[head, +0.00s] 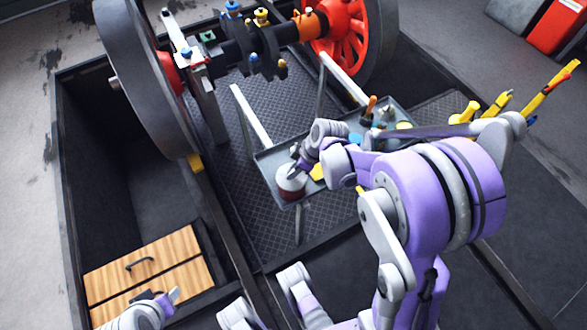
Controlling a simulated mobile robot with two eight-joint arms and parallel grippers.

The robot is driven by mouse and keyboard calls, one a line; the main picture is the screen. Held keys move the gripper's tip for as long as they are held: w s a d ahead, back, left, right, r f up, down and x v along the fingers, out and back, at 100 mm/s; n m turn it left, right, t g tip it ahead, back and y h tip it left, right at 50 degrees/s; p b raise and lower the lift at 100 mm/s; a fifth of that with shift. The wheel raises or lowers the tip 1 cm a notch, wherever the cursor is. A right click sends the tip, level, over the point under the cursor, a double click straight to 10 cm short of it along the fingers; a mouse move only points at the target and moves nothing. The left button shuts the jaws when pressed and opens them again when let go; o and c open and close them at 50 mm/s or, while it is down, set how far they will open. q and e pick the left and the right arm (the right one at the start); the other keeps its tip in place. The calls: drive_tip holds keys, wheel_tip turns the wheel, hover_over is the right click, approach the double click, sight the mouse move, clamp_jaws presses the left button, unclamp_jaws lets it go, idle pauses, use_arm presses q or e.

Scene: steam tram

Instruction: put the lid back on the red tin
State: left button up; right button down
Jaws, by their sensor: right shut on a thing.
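The red tin (290,187) stands upright on the front left end of a grey tray (268,160). It is small in view, with a pale top. My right gripper (294,166) reaches in from the right, right above the tin. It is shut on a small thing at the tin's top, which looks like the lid. The fingers partly hide it, so I cannot tell whether the lid is seated or just above the rim. My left gripper (169,298) is low at the bottom left, far from the tin. Its jaw opening is unclear.
The tray carries several other items behind my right wrist, among them an orange-handled tool (370,104). A large wheel (140,75) and a red spoked wheel (340,32) stand behind on an axle. Wooden planks with a handle (140,264) lie near my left gripper.

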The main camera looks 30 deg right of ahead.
idle(0.4)
drive_tip(key=shift+c, duration=0.5)
unclamp_jaws()
drive_tip(key=shift+r, duration=0.1)
drive_tip(key=shift+r+p, duration=2.6)
drive_tip(key=shift+r, duration=0.8)
clamp_jaws()
